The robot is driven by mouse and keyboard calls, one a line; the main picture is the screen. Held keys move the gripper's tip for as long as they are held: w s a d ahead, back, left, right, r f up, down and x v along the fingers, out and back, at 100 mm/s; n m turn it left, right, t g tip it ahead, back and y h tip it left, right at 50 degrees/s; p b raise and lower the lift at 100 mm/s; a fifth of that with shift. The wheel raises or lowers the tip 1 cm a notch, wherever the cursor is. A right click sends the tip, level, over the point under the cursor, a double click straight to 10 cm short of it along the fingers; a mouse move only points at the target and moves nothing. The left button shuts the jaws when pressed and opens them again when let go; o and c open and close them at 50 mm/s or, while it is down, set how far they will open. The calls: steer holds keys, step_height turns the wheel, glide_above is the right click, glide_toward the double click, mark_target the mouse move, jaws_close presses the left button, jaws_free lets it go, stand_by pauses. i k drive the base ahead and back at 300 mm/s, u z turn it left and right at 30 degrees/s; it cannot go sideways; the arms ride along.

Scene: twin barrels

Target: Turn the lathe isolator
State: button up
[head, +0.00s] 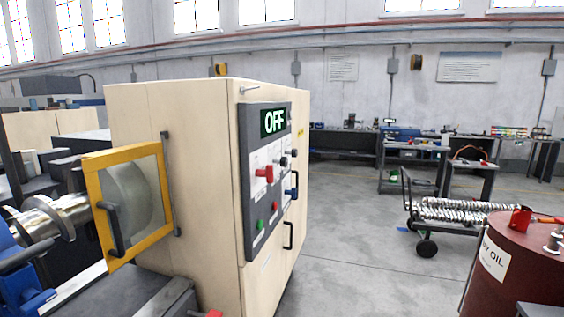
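The lathe's cream cabinet (180,190) stands at centre left in the head view. A dark control panel (254,215) on its right-hand face carries an "OFF" display (273,122) in light letters. Below the display are a red handle (264,173), a black knob (283,162) and a blue handle (291,193). Lower down are a green button (260,224) and a red button (275,206). The panel is seen at a steep angle, and the labels are too small to read, so I cannot tell which control is the isolator. My gripper is not in view.
A yellow-framed guard (93,190) stands by the chuck at left. A maroon oil barrel (515,275) stands at lower right, with a red item on top. A cart (427,230) holds metal coils. The grey floor (350,260) between cabinet and barrel is clear.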

mark_target(269, 174)
steer(key=u, duration=0.45)
steer(key=i, duration=0.9)
steer(key=u, duration=0.65)
